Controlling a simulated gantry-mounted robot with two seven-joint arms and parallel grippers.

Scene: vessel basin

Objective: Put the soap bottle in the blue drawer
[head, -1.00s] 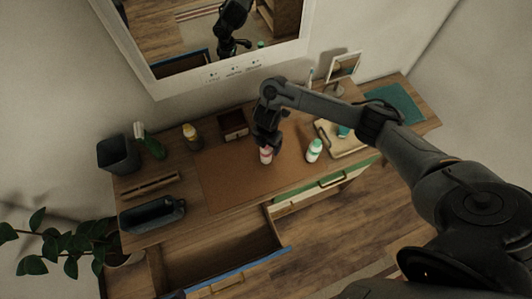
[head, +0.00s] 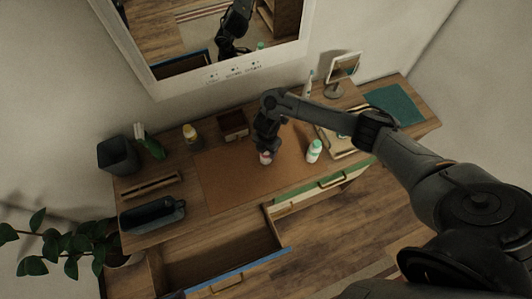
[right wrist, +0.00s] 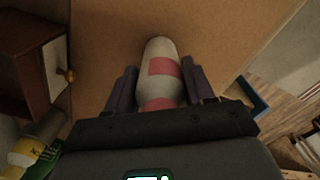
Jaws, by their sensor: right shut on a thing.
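A white bottle with pink bands (head: 265,158), which I take for the soap bottle, stands on the brown desk mat. My right gripper (right wrist: 156,88) is shut on it, with a finger on each side in the right wrist view. The bottle (right wrist: 160,66) points away from the palm there, and its near end is hidden by the gripper. The blue drawer (head: 240,272) is pulled open at the front left, below the desk top. The part of its inside that shows looks empty. My left gripper is not in view.
A white bottle with a green cap (head: 314,151) stands just right of my gripper. A small wooden box (head: 233,125), a yellow bottle (head: 190,133) and a dark bin (head: 118,155) stand behind and left. A green drawer (head: 322,186) is at the front right.

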